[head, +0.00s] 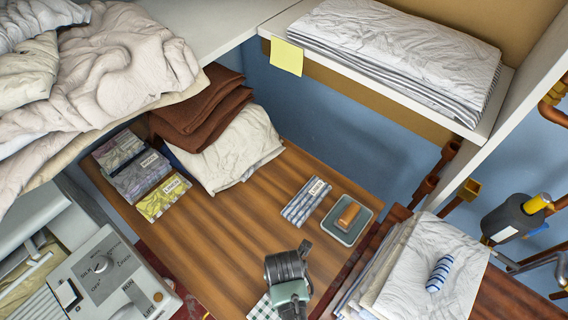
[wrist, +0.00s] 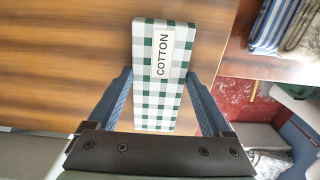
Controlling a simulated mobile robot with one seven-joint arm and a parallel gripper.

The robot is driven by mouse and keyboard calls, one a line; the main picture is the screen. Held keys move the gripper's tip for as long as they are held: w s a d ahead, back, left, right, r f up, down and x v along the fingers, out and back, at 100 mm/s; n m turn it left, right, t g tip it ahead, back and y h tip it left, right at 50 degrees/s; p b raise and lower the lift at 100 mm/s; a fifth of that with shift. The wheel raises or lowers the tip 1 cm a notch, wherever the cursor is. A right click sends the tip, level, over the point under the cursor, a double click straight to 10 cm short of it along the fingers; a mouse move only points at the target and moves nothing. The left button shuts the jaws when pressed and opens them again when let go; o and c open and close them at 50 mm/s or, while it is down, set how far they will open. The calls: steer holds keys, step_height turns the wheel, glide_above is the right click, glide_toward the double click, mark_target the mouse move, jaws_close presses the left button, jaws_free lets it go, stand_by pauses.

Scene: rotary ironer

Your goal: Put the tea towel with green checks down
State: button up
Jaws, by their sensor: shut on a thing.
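The tea towel with green checks (wrist: 158,105) is a flat folded bundle with a white "COTTON" label at its far end. In the wrist view it lies between the two blue-grey fingers of my gripper (wrist: 158,78), which is shut on it. In the head view my gripper (head: 288,290) is over the near edge of the wooden table (head: 215,245), and a corner of the towel (head: 260,309) shows at its lower left. The rest of the towel is hidden or out of frame there. I cannot tell whether the towel touches the tabletop.
A blue striped towel (head: 306,202) and a grey tray (head: 347,236) with a brown block lie on the table. Labelled bundles (head: 163,197) and a cream cloth (head: 232,150) stand at the back left. White linen (head: 425,265) is stacked at right. The middle tabletop is bare.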

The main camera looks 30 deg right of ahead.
steer(key=o, duration=1.3)
step_height(320, 180, up, 12)
steer(key=shift+r, duration=0.1)
